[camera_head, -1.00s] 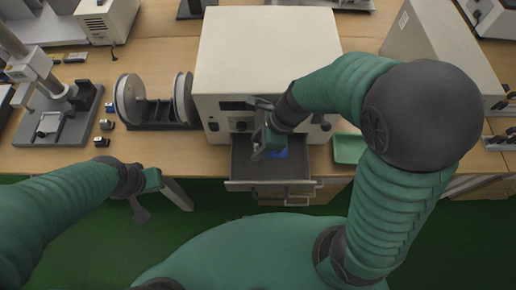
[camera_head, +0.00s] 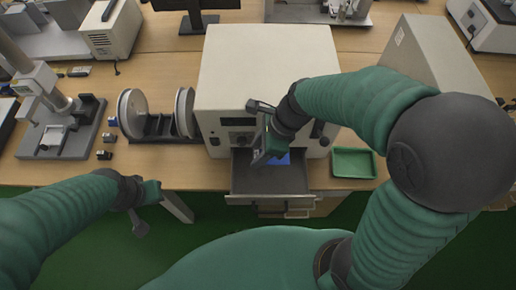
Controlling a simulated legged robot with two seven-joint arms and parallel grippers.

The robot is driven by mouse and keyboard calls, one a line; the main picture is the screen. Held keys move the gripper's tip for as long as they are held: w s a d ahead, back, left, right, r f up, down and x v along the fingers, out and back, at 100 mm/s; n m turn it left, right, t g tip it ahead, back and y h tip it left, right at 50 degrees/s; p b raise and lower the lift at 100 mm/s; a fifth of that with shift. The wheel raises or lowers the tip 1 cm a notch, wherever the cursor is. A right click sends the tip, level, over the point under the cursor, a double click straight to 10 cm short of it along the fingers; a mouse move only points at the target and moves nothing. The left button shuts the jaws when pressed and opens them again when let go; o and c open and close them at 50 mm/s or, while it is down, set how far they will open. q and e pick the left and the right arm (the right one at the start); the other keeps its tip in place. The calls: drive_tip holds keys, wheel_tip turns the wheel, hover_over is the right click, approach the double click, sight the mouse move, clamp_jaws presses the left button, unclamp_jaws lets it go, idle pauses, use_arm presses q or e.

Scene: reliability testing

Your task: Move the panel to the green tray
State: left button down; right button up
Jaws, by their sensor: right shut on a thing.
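The blue panel (camera_head: 283,160) shows in the open drawer of the white machine, partly hidden by my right gripper. My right gripper (camera_head: 262,158) reaches down into the drawer and is shut on the panel's left part. Whether the panel touches the drawer floor cannot be told. The green tray (camera_head: 353,164) lies on the table to the right of the drawer and looks empty. My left gripper (camera_head: 140,228) hangs in front of the table edge at the left, away from the panel; its jaws are too small to judge.
The open drawer (camera_head: 245,178) juts out from the white machine (camera_head: 270,65) past the table edge. A spool rack (camera_head: 158,125) and a stand (camera_head: 62,135) are to the left. A tall grey box (camera_head: 430,60) stands behind the tray at right.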

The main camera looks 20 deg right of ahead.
drive_tip(key=shift+f+b, duration=4.7)
drive_tip(key=shift+f, duration=1.95)
drive_tip(key=shift+r, duration=0.1)
